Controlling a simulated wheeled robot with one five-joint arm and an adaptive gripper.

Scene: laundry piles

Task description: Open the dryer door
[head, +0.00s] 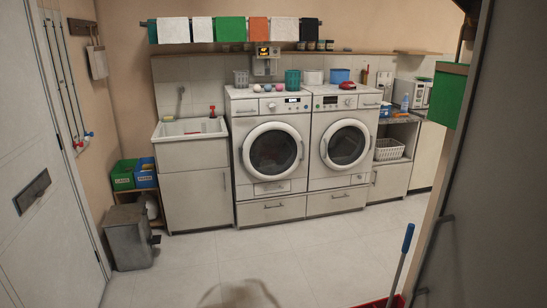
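Two white front-loading machines stand side by side against the far wall, the left machine (273,168) and the right machine (341,163). I cannot tell from their looks which one is the dryer. The left machine's round door (273,151) is shut, with a white ring around dark glass. The right machine's round door (346,145) is shut too and looks the same. My gripper is not in view.
A sink cabinet (196,198) stands left of the machines, a white basket (389,149) on a shelf to their right. A grey bin (128,238) is at left. A blue-handled tool (402,262) stands by a red container at front right. The middle floor is clear.

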